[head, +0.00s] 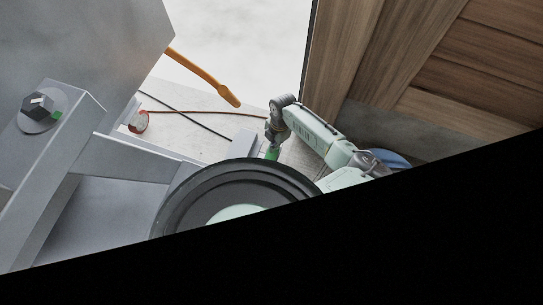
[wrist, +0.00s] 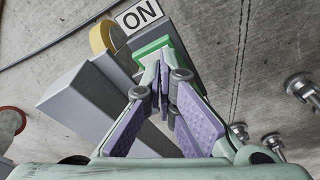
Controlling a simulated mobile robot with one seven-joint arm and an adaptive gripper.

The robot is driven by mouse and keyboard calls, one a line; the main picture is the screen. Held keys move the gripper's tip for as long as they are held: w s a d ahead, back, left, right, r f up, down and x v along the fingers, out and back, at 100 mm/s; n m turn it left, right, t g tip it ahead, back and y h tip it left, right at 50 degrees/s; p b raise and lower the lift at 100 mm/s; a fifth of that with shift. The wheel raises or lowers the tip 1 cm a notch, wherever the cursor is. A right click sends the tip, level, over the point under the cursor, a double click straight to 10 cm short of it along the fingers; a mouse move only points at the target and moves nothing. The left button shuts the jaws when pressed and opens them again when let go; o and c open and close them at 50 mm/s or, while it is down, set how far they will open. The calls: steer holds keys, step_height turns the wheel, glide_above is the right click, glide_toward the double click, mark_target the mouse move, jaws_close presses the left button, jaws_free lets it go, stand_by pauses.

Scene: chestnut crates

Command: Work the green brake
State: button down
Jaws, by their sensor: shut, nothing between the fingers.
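A green part, which I take for the brake, shows in the wrist view (wrist: 158,48), set at the end of a grey housing (wrist: 88,105). A white plate reading "ON" (wrist: 139,15) stands beside it. My gripper (wrist: 159,77) is shut and empty, its purple-padded fingers together. Its tips overlap the lower part of the green face; I cannot tell whether they touch. In the head view my gripper (head: 271,135) points down at a small green patch (head: 272,154), probably the same part. The fingers hide some of the green part.
A dark round wheel-like rim (head: 175,205) is close below my arm in the head view. An orange lever (head: 205,75) and grey metal frame (head: 120,160) are to the left, a wooden crate wall (head: 440,50) to the right. Metal posts (wrist: 300,86) stand at right in the wrist view.

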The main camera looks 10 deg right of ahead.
steer(key=shift+f+b, duration=0.8)
steer(key=shift+f, duration=0.1)
stand_by(0.3)
steer(key=shift+r+p, duration=2.6)
steer(key=shift+r, duration=1)
steer(key=shift+f, duration=0.1)
